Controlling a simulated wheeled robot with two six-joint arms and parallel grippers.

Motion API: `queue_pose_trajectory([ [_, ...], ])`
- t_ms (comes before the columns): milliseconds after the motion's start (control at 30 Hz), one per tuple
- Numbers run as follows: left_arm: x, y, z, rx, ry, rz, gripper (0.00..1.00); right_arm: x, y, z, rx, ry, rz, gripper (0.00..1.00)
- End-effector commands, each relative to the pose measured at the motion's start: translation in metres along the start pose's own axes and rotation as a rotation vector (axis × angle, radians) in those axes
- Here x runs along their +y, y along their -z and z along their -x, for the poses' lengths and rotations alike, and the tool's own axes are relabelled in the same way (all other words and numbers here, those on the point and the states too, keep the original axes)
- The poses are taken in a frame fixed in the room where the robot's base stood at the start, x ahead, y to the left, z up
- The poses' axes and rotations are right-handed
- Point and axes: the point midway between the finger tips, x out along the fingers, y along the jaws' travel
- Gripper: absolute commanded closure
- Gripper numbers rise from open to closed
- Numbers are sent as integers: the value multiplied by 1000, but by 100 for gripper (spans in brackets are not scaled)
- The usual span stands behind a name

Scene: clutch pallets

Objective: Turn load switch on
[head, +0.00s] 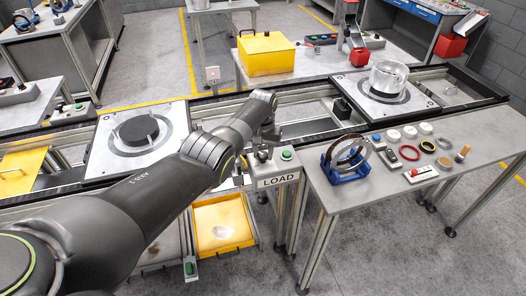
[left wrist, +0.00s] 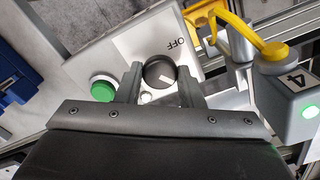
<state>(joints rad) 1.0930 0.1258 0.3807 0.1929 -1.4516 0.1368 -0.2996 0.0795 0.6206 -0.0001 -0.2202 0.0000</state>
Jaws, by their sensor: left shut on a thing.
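The load switch is a round black knob (left wrist: 157,70) with a short white mark, on a pale panel that reads OFF beside it. My left gripper (left wrist: 160,78) is shut on the knob, one finger on each side. The white mark slants across the knob and does not point straight at OFF. In the head view my left gripper (head: 262,150) is at the LOAD box (head: 278,181), and the knob is hidden there. A green button (left wrist: 103,88) sits beside the knob; it also shows in the head view (head: 287,155). My right gripper is not in view.
A grey table (head: 345,196) with a blue stand (head: 345,160), rings and small parts stands right of the LOAD box. A yellow tray (head: 222,226) lies below.

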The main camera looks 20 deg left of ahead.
Motion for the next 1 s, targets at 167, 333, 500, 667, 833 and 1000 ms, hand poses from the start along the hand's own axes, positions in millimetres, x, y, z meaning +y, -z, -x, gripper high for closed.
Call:
queue_pose_trajectory([
  [167, 0, 0, 0, 1, 0, -74, 89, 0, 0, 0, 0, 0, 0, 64],
  [333, 0, 0, 0, 1, 0, -112, 89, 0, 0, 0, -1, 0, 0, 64],
  [500, 0, 0, 1, 1, 0, -125, 88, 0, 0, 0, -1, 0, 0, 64],
  [667, 0, 0, 1, 1, 0, -126, 89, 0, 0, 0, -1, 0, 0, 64],
  [833, 0, 0, 1, 1, 0, -125, 63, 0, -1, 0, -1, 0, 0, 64],
  [1000, 0, 0, 0, 1, 0, -124, 44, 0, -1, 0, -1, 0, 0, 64],
])
